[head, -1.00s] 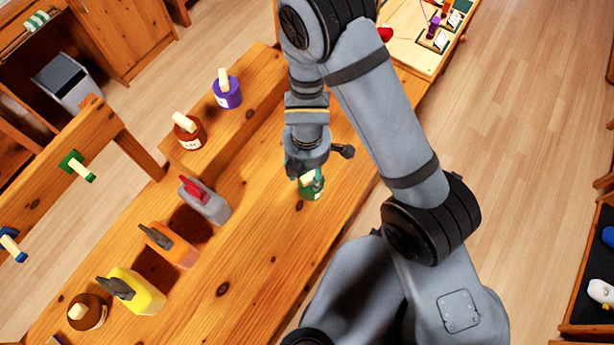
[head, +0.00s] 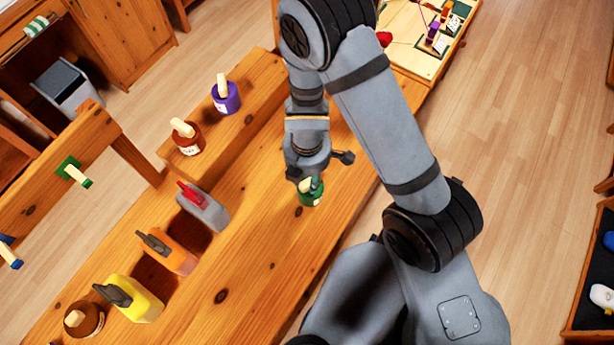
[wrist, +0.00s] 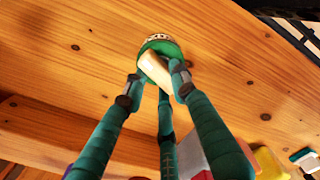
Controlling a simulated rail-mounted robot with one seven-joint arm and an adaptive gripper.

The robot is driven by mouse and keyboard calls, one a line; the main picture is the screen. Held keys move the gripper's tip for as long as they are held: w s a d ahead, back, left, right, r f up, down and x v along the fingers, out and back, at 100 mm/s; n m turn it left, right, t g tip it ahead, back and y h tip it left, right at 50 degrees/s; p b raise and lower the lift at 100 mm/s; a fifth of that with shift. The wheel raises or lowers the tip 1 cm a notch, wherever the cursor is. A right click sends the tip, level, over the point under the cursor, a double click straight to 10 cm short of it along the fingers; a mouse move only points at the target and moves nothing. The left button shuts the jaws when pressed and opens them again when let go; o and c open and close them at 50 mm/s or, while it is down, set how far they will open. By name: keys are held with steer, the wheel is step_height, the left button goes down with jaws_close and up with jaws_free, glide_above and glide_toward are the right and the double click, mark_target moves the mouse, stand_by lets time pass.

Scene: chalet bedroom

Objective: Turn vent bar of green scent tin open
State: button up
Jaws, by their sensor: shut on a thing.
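The green scent tin (head: 313,197) stands on the wooden bench top below my gripper (head: 309,182). In the wrist view the green tin (wrist: 167,46) is at the top middle, with its cream vent bar (wrist: 154,68) lying slanted across its top. My gripper's teal fingers (wrist: 157,84) are around the bar and shut on it, one on each side. A third finger is below them in that view. In the head view the fingers hide part of the bar and of the tin's top.
A purple tin (head: 227,98) and a brown-red tin (head: 187,138) stand on a raised ledge. Grey (head: 203,208), orange (head: 167,252) and yellow (head: 135,299) spray bottles and a brown tin (head: 84,319) stand left along the bench. The bench top around the green tin is clear.

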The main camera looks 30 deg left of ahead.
jaws_close()
steer(key=m, duration=0.5)
steer(key=shift+w+m+p, duration=0.25)
steer(key=shift+m+p, duration=0.05)
steer(key=shift+m, duration=0.1)
steer(key=o, duration=0.9)
jaws_free()
